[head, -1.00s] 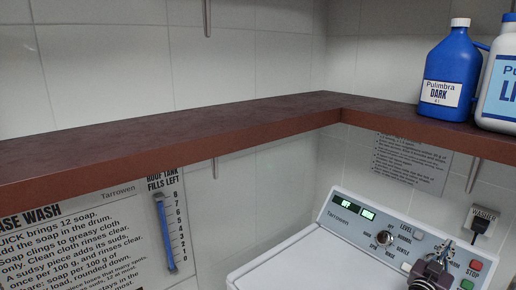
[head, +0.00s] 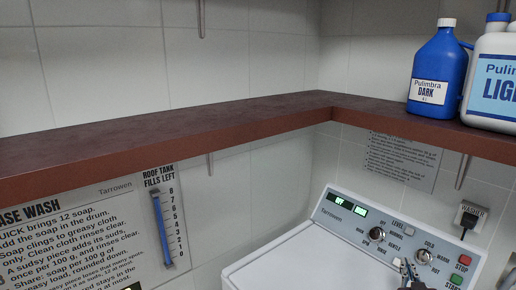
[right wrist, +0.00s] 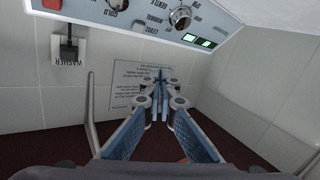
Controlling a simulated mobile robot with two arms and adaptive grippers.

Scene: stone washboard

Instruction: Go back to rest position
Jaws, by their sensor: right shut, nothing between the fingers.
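My right gripper (head: 404,264) shows at the bottom edge of the head view, in front of the washer's control panel. Only its front part is in the frame. In the right wrist view its fingers (right wrist: 160,82) are together, with nothing between them. The washer (head: 290,262), white with a grey panel of knobs, a lit display and red and green buttons, stands at lower right. It also shows upside down at the top of the right wrist view (right wrist: 150,22). My left gripper is not in view.
A dark red corner shelf (head: 200,128) runs along both walls. A blue Pulimbra Dark jug (head: 437,65) and a white Light jug (head: 493,112) stand on its right part. A wall sign (head: 80,235) hangs at lower left. A plug (head: 469,217) sits in the wall socket.

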